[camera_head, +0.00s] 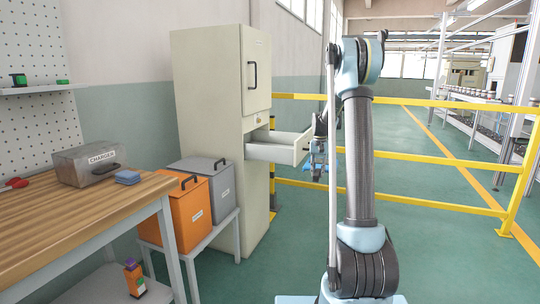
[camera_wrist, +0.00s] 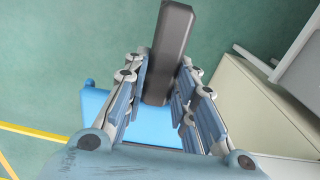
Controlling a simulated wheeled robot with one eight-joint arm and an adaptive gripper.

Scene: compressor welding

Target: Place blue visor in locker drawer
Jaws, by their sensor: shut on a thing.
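The blue visor (camera_wrist: 152,124) shows in the wrist view as a bright blue piece behind and between the fingers. A dark bar (camera_wrist: 172,45) between the fingertips seems to belong to it. My gripper (camera_wrist: 160,92) is shut on the visor; the exact contact is partly hidden by the fingers. In the head view my gripper (camera_head: 318,152) is just right of the locker drawer, with some blue of the visor (camera_head: 340,160) showing behind my arm. The locker drawer (camera_head: 300,151) is pulled out from the tall beige locker (camera_head: 207,100), below its closed upper door.
A yellow railing (camera_head: 430,161) runs behind my arm. Left of the locker, an orange box (camera_head: 186,222) and a grey box (camera_head: 222,184) stand on a low stand.

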